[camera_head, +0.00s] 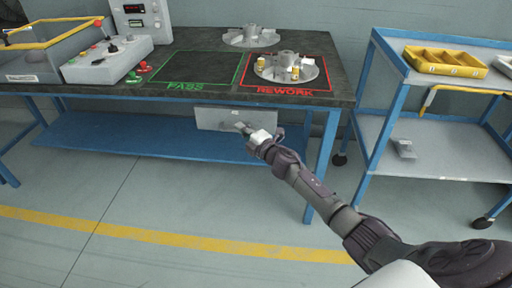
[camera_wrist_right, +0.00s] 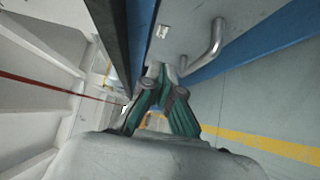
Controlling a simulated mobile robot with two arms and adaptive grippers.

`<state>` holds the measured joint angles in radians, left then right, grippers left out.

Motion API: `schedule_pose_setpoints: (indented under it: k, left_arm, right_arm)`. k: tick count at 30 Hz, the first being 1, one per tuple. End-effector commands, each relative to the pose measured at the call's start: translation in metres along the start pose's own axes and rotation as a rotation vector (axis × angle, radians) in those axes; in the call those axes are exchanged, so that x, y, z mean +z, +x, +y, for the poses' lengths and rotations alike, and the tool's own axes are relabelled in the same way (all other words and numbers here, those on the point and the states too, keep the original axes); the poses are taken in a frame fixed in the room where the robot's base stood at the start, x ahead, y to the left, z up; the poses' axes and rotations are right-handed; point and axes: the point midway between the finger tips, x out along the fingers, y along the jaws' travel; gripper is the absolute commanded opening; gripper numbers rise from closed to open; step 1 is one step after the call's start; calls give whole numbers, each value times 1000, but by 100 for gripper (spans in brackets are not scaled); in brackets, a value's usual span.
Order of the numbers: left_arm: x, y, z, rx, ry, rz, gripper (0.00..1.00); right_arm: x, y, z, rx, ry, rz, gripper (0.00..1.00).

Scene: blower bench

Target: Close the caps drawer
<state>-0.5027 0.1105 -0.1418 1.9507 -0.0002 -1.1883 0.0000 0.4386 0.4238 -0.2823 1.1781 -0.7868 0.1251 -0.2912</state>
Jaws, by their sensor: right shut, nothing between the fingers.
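The caps drawer (camera_head: 216,118) is a grey-fronted box under the bench top, below the line between the PASS and REWORK squares. Its front also shows in the right wrist view (camera_wrist_right: 186,42), with a small label and a bent metal handle (camera_wrist_right: 217,42). I cannot tell how far it stands out from the bench. My right gripper (camera_head: 243,128) is shut and empty at the right part of the drawer front. In the right wrist view its fingertips (camera_wrist_right: 162,72) are beside the front, apart from the handle; contact is unclear. My left gripper is out of view.
The dark bench top (camera_head: 185,60) carries metal blower parts, a control box (camera_head: 108,58) and a display unit. A blue lower shelf (camera_head: 150,138) lies below. A blue trolley (camera_head: 440,130) with a yellow tray (camera_head: 445,61) stands at the right. The floor in front is clear.

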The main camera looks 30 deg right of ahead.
Motion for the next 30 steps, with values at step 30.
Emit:
schedule_pose_setpoints:
  k: [30]
  left_arm:
    - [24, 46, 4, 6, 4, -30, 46]
  right_arm:
    - [-10, -124, -70, -131, 281, -169, 0]
